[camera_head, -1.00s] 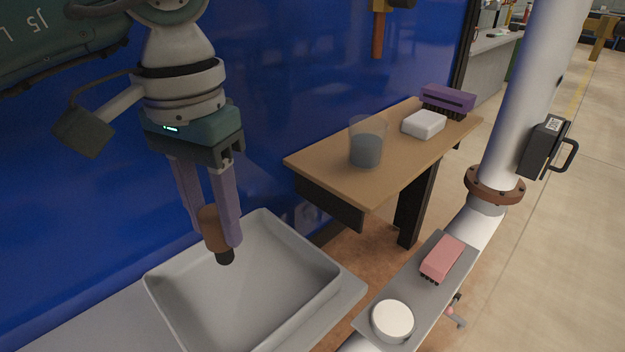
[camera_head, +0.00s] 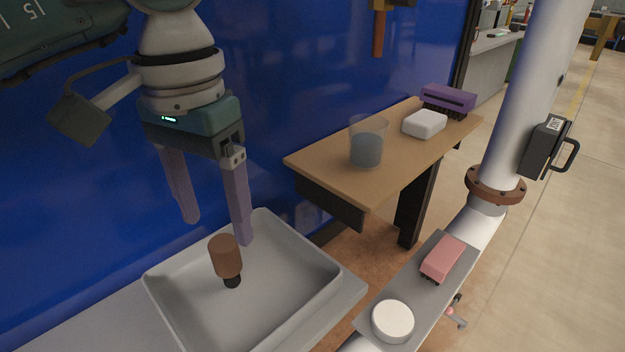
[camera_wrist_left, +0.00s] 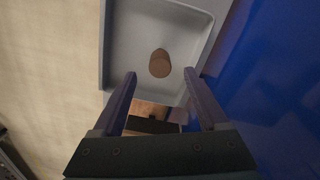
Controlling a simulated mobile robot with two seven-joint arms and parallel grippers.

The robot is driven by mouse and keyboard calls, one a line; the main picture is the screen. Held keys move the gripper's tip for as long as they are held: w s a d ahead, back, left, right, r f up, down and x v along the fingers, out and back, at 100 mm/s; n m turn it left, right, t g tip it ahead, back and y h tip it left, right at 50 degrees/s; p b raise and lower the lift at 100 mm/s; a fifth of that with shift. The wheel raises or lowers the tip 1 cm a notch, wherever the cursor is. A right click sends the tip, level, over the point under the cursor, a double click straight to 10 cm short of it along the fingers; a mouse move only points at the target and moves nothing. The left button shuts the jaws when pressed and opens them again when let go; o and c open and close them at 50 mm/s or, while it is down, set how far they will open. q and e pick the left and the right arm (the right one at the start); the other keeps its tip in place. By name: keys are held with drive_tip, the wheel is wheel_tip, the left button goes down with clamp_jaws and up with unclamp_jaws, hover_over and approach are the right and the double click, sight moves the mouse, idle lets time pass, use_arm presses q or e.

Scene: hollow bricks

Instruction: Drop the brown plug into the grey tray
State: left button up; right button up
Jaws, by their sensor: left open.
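The brown plug (camera_head: 225,256) with a dark lower end is below my left gripper's fingers, over the inside of the grey tray (camera_head: 322,291). I cannot tell whether it touches the tray floor. My left gripper (camera_head: 218,232) is open, its two purple fingers wide apart with nothing between them. In the left wrist view the plug (camera_wrist_left: 159,64) shows beyond the open fingers (camera_wrist_left: 160,75), within the outline of the tray (camera_wrist_left: 105,45). My right gripper is not seen.
A wooden table (camera_head: 320,158) behind holds a cup of dark contents (camera_head: 366,148), a white block (camera_head: 424,123) and a purple brush (camera_head: 447,98). A grey shelf (camera_head: 415,290) on the right holds a pink brush (camera_head: 443,257) and a white round item (camera_head: 392,320). A white pipe (camera_head: 528,90) rises beside it.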

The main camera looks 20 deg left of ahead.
use_arm(q)
wheel_tip(320, 180, up, 9)
idle(0.3)
